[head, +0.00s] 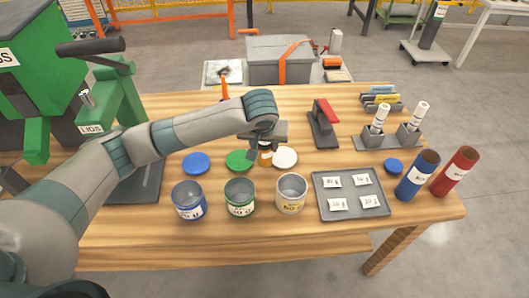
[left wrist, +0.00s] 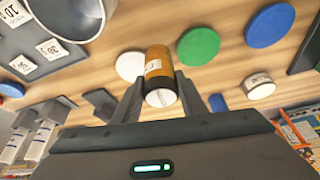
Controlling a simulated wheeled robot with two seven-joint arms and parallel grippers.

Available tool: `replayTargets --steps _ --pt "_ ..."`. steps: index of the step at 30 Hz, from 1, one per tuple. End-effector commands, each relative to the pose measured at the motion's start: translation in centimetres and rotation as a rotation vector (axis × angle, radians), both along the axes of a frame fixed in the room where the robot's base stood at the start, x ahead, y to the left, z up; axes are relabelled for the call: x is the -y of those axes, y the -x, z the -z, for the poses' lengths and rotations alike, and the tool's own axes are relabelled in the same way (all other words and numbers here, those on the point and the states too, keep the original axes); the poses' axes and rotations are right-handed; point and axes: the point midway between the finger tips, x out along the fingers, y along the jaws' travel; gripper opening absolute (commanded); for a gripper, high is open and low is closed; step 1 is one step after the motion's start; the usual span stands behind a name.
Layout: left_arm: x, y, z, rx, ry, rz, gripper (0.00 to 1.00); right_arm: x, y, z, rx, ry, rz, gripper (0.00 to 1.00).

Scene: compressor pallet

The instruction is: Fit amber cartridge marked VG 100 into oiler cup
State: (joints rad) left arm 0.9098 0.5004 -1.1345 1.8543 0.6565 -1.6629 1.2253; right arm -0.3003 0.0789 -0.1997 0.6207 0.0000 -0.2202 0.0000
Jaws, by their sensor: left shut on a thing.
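My left gripper (head: 262,152) is shut on the amber cartridge (head: 265,157), over the table between the green and white lids. In the left wrist view, the amber cartridge (left wrist: 158,66) has a pale label and a whitish end, and sits between the fingers of the left gripper (left wrist: 160,92). The label is too small to read. I cannot tell whether the cartridge touches the table. I cannot make out the oiler cup for sure. A small pale-rimmed cylinder (left wrist: 258,86) shows in the left wrist view. My right gripper is not in view.
Blue, green and yellow-labelled cans (head: 291,194) stand in front, beside a grey tray (head: 325,208) of white packets. Blue (head: 196,163), green (head: 239,160) and white (head: 285,157) lids lie behind them. A red-handled tool (head: 323,125) and blue and red tubes (head: 455,171) stand to the right.

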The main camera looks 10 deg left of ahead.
Motion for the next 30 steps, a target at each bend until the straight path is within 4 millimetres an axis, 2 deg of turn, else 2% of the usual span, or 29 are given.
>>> replayTargets --steps 10,22,23,25,30 --pt "0.0 0.1 3.5 -0.001 -0.001 0.001 0.11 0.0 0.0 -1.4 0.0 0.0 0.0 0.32" --pt "0.0 0.1 3.9 0.0 0.0 0.0 0.11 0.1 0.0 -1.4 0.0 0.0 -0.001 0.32" --pt "0.0 0.1 4.0 -0.001 -0.001 0.001 0.41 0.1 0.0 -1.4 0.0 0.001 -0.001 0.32" --pt "0.0 0.1 4.0 0.0 -0.001 0.001 0.57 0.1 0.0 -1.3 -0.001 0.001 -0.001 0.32" --pt "0.0 0.1 4.0 0.0 -0.001 0.001 0.57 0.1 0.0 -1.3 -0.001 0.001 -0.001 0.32"
